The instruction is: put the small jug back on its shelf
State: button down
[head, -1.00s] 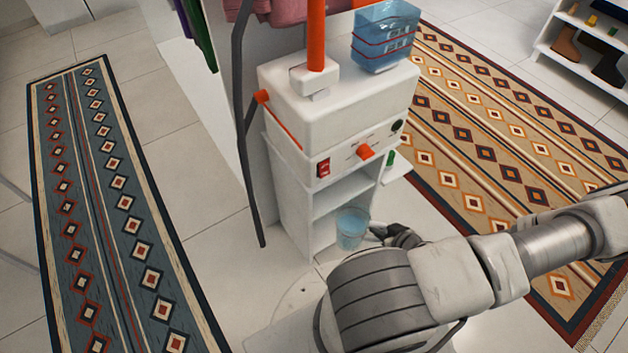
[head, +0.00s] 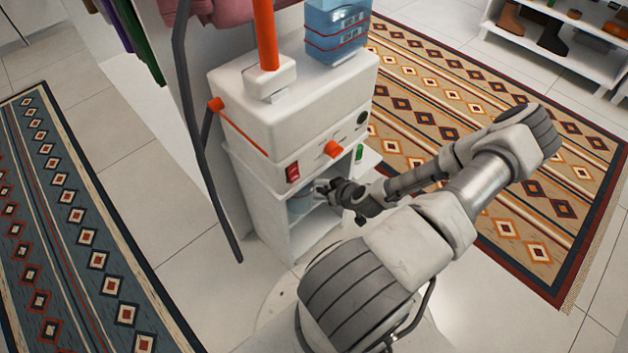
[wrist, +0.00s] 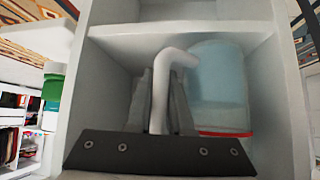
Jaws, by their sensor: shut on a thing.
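The small jug (head: 299,204) is light blue and see-through. It is inside an open compartment of the narrow white shelf unit (head: 272,222), under the white machine. In the wrist view the jug (wrist: 217,80) shows to the right of my fingers, with a red band along one end and a white handle (wrist: 172,58). My gripper (head: 330,190) reaches into the compartment from the right and is shut on the handle. In the wrist view the dark fingers (wrist: 160,98) stand on either side of it. Whether the jug rests on the shelf board is unclear.
A green item (head: 359,153) is to the right. Compartment walls are close to the gripper.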

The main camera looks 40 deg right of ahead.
jog(key=shift+w+d, duration=0.15)
jog(key=shift+w, duration=0.6)
jog(key=w+b, duration=0.1)
jog(key=w, duration=0.1)
jog(key=w+f+b, duration=0.1)
jog(key=w, duration=0.1)
jog(key=shift+w+d+f, duration=0.1)
jog(key=shift+w+d, duration=0.05)
jog(key=shift+w, duration=0.05)
jog(key=shift+f, duration=0.15)
jog(key=c, duration=1.3)
grip_release()
jog(key=shift+f, duration=0.15)
jog(key=o, duration=0.5)
